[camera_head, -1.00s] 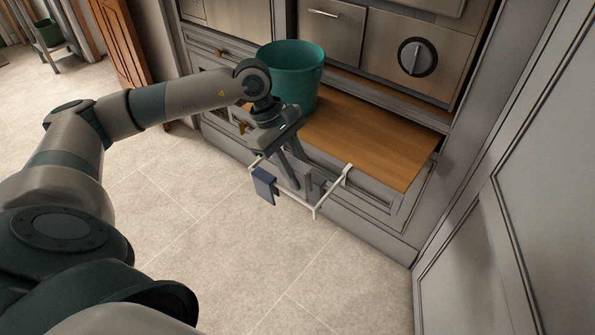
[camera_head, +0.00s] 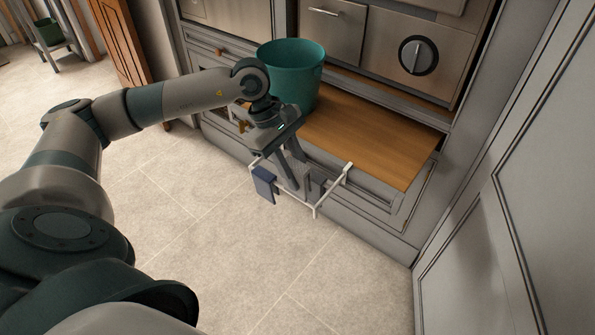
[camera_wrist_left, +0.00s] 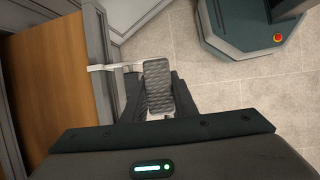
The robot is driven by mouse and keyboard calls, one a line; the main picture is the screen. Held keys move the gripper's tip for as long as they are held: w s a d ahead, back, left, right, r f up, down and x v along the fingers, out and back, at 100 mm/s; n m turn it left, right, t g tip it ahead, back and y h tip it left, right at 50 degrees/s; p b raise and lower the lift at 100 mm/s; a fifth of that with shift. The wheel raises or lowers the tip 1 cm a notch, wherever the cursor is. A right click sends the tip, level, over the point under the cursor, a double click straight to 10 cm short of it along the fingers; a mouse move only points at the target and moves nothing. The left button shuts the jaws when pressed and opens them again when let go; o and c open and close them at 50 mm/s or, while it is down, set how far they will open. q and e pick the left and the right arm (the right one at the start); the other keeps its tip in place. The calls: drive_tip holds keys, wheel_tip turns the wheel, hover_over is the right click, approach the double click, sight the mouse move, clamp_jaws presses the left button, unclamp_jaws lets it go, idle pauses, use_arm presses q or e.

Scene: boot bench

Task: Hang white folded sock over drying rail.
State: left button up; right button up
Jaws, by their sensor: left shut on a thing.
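My left gripper (camera_head: 300,184) is at the white drying rail (camera_head: 332,192), which sticks out from the front of the bench. In the left wrist view, my left gripper (camera_wrist_left: 158,92) is shut on a grey-looking, ribbed folded piece (camera_wrist_left: 158,84), which I take to be the white folded sock in shade. In the head view, its edge shows as a grey patch (camera_head: 317,183) beside the fingers, within the rail's outline. I cannot tell whether it touches the bar. The rail also shows in the left wrist view (camera_wrist_left: 112,67). My right gripper is out of view.
A dark blue folded piece (camera_head: 264,186) hangs on the left part of the rail, close to my fingers. A green bucket (camera_head: 292,72) stands on the wooden bench top (camera_head: 365,140) behind my wrist. The tiled floor (camera_head: 225,255) before the rail is clear.

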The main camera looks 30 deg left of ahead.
sight(291, 194)
use_arm(q)
drive_tip(key=shift+s, duration=0.3)
drive_tip(key=shift+b, duration=0.75)
idle(1.3)
drive_tip(key=shift+f, duration=0.1)
wheel_tip(291, 194, down, 10)
drive_tip(key=b, duration=0.9)
idle(1.9)
drive_tip(key=o, duration=1.1)
drive_tip(key=shift+a, duration=0.1)
